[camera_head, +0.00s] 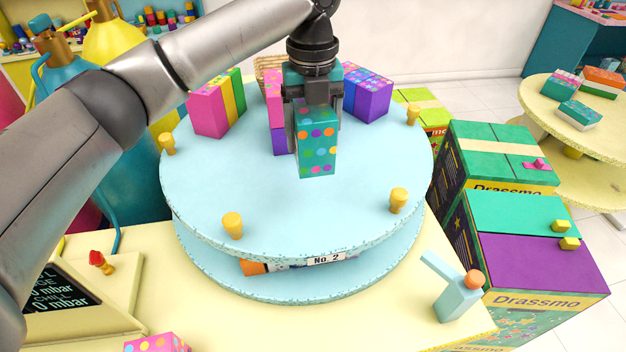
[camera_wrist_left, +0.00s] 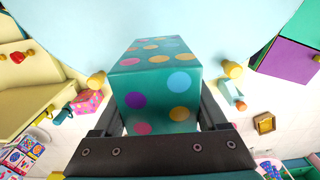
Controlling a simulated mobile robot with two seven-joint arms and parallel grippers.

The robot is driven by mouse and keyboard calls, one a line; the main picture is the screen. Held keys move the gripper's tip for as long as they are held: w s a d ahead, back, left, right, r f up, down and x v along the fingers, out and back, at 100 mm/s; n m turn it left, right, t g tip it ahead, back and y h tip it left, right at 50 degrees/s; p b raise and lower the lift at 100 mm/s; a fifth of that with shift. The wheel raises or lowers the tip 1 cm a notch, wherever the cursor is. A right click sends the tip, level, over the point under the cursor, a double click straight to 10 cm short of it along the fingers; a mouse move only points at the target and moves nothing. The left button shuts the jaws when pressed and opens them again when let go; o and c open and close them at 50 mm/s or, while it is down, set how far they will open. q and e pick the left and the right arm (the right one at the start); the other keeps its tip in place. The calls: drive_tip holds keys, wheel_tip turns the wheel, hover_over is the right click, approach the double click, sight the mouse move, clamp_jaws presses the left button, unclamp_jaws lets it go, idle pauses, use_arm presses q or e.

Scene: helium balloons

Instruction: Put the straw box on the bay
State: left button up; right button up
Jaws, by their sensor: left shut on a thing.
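My left gripper (camera_head: 314,128) is shut on a teal box with coloured polka dots (camera_head: 317,156), which hangs upright over the round pale blue table (camera_head: 370,205). In the left wrist view the same box (camera_wrist_left: 157,80) sits between the two fingers of the gripper (camera_wrist_left: 161,110). I cannot tell whether its bottom touches the tabletop. No label tells me whether it is the straw box. My right gripper is not in view.
A pink, yellow and green block (camera_head: 212,110) stands at the back left of the tabletop. A purple dotted box (camera_head: 372,100) stands at the back right. Short yellow pegs (camera_head: 232,225) ring the edge. The table's front middle is clear. Large Drassmo boxes (camera_head: 530,220) stand right.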

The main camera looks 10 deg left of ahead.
use_arm(q)
wheel_tip(320, 180, down, 6)
drive_tip(key=shift+w+f, duration=0.1)
drive_tip(key=shift+f, duration=0.15)
wheel_tip(320, 180, down, 4)
drive_tip(key=shift+f, duration=0.25)
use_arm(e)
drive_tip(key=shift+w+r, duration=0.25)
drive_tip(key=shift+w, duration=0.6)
use_arm(q)
drive_tip(key=shift+f, duration=0.15)
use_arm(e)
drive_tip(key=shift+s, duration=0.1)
use_arm(q)
drive_tip(key=o, duration=1.4)
drive_tip(key=shift+o, duration=0.2)
wheel_tip(320, 180, up, 12)
drive_tip(key=shift+r, duration=0.15)
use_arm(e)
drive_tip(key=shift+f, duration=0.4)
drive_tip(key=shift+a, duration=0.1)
